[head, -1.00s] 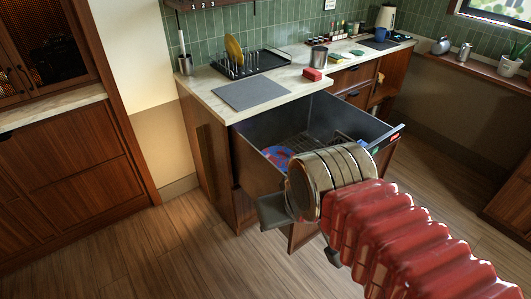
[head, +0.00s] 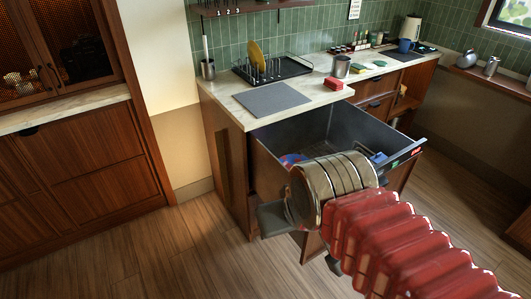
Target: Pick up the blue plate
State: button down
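A blue and red round piece (head: 291,160), which looks like the blue plate, lies inside the open drawer (head: 283,146) under the counter. Only a small part shows; my wrist covers the rest. Another small blue thing (head: 377,157) shows in the drawer to the right of my wrist; I cannot tell what it is. My gripper (head: 304,240) hangs in front of the drawer in the head view, apart from the plate. Its two finger parts stick out on opposite sides of the wrist, well apart, with nothing seen between them. The fingertips are mostly hidden.
The counter above holds a grey mat (head: 271,98), a dish rack (head: 284,71) with a yellow plate (head: 256,54), a red block (head: 333,83) and a metal cup (head: 341,66). The drawer's front panel (head: 399,157) juts out. The wooden floor (head: 140,255) at left is clear.

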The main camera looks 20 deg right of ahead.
aim_at(288, 160)
jog(key=u, duration=0.4)
jog(key=i, duration=1.5)
jog(key=z, duration=0.5)
